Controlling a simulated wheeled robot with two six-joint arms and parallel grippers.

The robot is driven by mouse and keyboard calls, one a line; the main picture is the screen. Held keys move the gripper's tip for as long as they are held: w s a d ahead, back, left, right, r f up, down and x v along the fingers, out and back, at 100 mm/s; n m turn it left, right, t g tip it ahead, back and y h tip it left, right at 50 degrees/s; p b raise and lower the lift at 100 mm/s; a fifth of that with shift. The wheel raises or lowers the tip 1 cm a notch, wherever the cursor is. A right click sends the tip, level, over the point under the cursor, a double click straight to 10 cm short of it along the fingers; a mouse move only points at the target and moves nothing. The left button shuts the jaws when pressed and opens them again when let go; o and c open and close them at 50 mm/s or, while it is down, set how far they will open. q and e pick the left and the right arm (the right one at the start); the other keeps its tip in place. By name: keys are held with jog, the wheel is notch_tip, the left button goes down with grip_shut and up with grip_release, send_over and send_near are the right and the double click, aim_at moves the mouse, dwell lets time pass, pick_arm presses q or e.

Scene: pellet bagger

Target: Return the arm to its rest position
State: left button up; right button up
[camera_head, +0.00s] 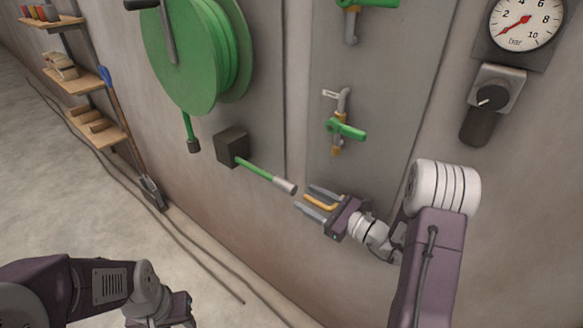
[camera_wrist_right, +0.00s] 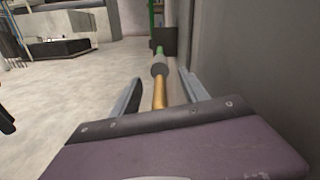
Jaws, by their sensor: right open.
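My right gripper (camera_head: 303,197) is open in front of the wall in the head view. Its two grey fingers point left, toward the grey metal end (camera_head: 285,187) of a green hose (camera_head: 254,171) that comes out of a dark block (camera_head: 232,147). A brass-coloured rod (camera_head: 321,202) lies between the fingers; I cannot tell whether it touches them. In the right wrist view the rod (camera_wrist_right: 160,92) lines up with the grey hose end (camera_wrist_right: 159,69). My left arm shows at the bottom left of the head view; its gripper (camera_head: 181,310) is only partly visible and its jaws are unclear.
A green hose reel (camera_head: 180,55), green-handled valves (camera_head: 346,130) and a pressure gauge (camera_head: 525,22) with a knob (camera_head: 491,96) are on the wall. Shelves (camera_head: 96,134) and a blue-handled shovel (camera_head: 127,130) stand at left. A cable lies on the otherwise clear floor.

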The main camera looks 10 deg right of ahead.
jog(key=s+a+r+n+g+y+p, duration=0.35)
jog(key=a+r+n+p, duration=0.2)
jog(key=a+r, duration=0.5)
jog(key=s+a+n+g+p, duration=0.4)
jog(key=s+a+n+g, duration=0.5)
jog(key=s, duration=0.4)
jog(key=s+d+f+n+g+h+p, duration=0.2)
jog(key=s+d+f+n+g+h, duration=0.3)
jog(key=s+h, duration=0.4)
jog(key=w+d+f+n+t+h, duration=0.2)
jog(key=d+n, duration=0.1)
jog(key=d, duration=0.4)
jog(key=w+d+f+n+t+h, duration=0.2)
jog(key=w+d+f+n+h, duration=0.1)
jog(key=d, duration=0.4)
jog(key=shift+f, duration=0.25)
